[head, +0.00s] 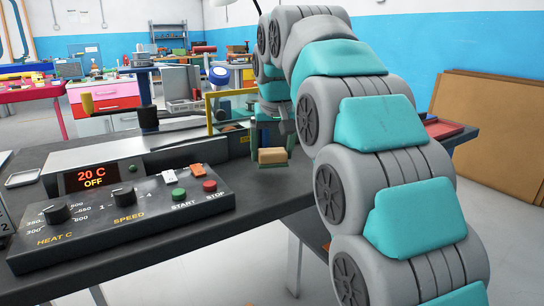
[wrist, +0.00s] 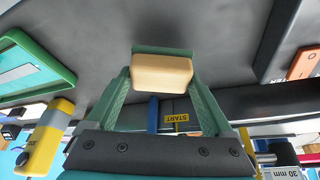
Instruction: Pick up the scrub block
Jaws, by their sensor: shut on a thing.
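The scrub block (head: 272,156) is a small tan block with a green layer. In the head view it is at the far right part of the dark bench, below my gripper's wrist. In the wrist view the scrub block (wrist: 162,74) sits between the tips of my gripper (wrist: 162,88), tan face toward the camera and the green layer along its far edge. The two green fingers are shut on its sides. I cannot tell whether it touches the bench top or hangs just above it.
The dark bench (head: 130,262) carries a control box (head: 120,215) with knobs, START and STOP buttons and a "20 C OFF" display (head: 92,178). A yellow frame (head: 210,112) stands close behind the block. A green-rimmed tray (wrist: 62,62) and a yellow tool (wrist: 48,135) lie left in the wrist view.

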